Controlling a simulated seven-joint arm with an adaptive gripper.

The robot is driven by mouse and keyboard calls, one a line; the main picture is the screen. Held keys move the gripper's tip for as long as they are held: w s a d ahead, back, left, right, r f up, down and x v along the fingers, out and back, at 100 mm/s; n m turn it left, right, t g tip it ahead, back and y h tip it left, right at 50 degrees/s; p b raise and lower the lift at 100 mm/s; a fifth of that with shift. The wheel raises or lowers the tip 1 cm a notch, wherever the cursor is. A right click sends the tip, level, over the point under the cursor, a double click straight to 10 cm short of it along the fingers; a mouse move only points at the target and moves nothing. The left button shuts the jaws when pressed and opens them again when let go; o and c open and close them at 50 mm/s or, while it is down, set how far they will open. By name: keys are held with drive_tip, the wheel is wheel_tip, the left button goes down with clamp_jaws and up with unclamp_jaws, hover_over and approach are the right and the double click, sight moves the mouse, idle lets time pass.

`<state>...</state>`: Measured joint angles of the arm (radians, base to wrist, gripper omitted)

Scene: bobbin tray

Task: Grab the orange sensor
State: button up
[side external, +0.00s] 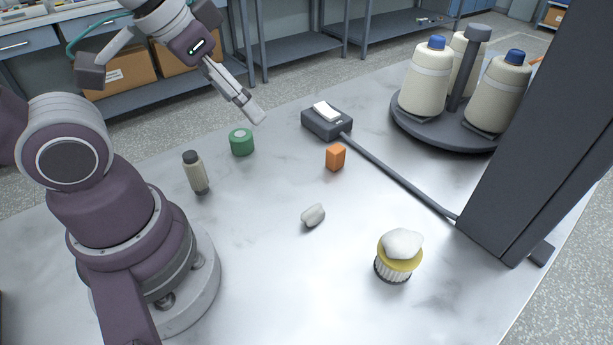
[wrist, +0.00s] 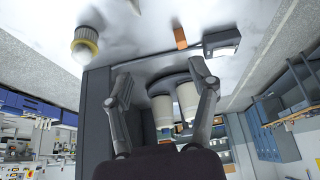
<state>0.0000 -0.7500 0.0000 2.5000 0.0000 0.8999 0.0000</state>
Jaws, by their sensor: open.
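The orange sensor (side external: 335,157) is a small upright orange block on the marbled table. It stands just in front of the dark device and apart from my gripper. In the wrist view the orange sensor (wrist: 180,38) shows near the top, beyond the finger tips. My gripper (side external: 256,115) is in the air above the far side of the table, up and left of the sensor in the side view. In the wrist view my gripper (wrist: 161,73) has its two fingers spread wide, with nothing between them.
A dark device (side external: 326,124) with a cable is behind the sensor. A green roll (side external: 241,142), a small bottle (side external: 195,172), a whitish lump (side external: 313,215) and a yellow-rimmed cup (side external: 399,263) stand around. A bobbin tray (side external: 410,126) and a dark column (side external: 530,140) are at right.

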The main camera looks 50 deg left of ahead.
drive_tip(key=g, duration=0.1)
approach(335, 148)
drive_tip(key=shift+n, duration=0.4)
drive_tip(key=x, duration=1)
drive_tip(key=shift+w+f, duration=0.1)
drive_tip(key=shift+f, duration=0.2)
clamp_jaws()
